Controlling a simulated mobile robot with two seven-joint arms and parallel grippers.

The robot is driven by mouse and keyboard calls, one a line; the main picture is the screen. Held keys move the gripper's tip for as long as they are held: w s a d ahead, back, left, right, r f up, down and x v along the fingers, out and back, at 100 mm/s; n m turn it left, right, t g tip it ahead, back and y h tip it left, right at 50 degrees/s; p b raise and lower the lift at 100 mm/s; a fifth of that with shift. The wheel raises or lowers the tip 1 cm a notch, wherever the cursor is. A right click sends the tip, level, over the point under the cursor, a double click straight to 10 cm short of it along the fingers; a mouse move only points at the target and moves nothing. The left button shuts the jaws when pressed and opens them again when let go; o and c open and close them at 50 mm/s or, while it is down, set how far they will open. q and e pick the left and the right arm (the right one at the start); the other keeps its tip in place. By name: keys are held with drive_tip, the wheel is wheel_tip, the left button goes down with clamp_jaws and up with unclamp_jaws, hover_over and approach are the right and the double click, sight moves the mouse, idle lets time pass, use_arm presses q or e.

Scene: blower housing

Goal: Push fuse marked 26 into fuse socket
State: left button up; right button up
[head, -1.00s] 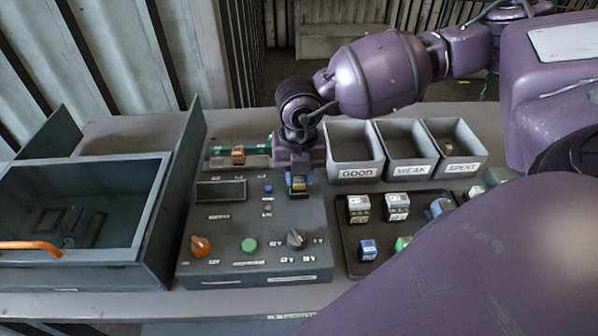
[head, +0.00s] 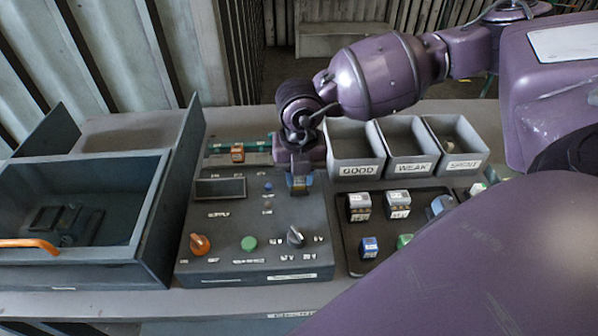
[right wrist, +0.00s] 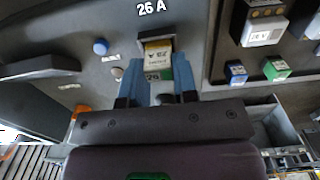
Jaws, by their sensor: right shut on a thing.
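My right gripper (head: 299,187) is at the upper right of the grey control panel (head: 225,240), pointing down. The fuse's far end meets a dark-rimmed fuse socket (right wrist: 143,40) below the printed 26 A. I cannot tell how deep the fuse sits in it. In the head view the gripper mostly hides the fuse and socket. My left gripper is not in view.
Bins marked GOOD (head: 358,171), WEAK (head: 415,168) and SPENT (head: 464,164) stand behind a dark tray (head: 347,250) with several fuses. The panel carries an orange knob (head: 200,244), a green button (head: 249,243) and a dark knob (head: 295,237). A grey open box (head: 150,225) stands left.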

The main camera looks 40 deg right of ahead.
drive_tip(key=shift+f, duration=0.45)
drive_tip(key=o, duration=0.8)
drive_tip(key=shift+o, duration=0.2)
wheel_tip(320, 180, up, 11)
drive_tip(key=shift+f, duration=0.1)
idle(0.5)
